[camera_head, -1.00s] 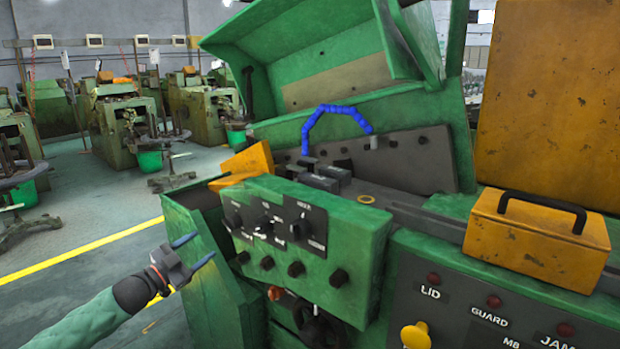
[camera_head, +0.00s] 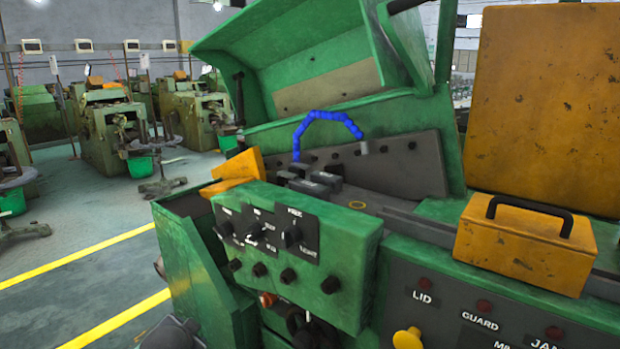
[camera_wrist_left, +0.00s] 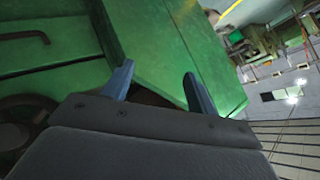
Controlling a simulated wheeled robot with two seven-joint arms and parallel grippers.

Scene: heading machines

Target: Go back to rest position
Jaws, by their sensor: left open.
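My left gripper (camera_wrist_left: 161,88) shows in the left wrist view with its two blue-grey fingers spread apart and nothing between them. Green machine panels (camera_wrist_left: 60,65) fill the left and middle of that view, close to the fingers; whether they touch cannot be told. In the head view the left gripper's fingers are not visible; only a dark part, likely of my left arm, shows at the bottom left edge. The green heading machine (camera_head: 330,260) stands in front of me with its lid (camera_head: 300,50) raised. My right gripper is in neither view.
A control box with knobs (camera_head: 290,237) juts out from the machine's front. A yellow box with a black handle (camera_head: 522,245) sits on the right. A blue segmented hose (camera_head: 326,116) arches over the bed. Open floor (camera_head: 75,262) with yellow lines lies left.

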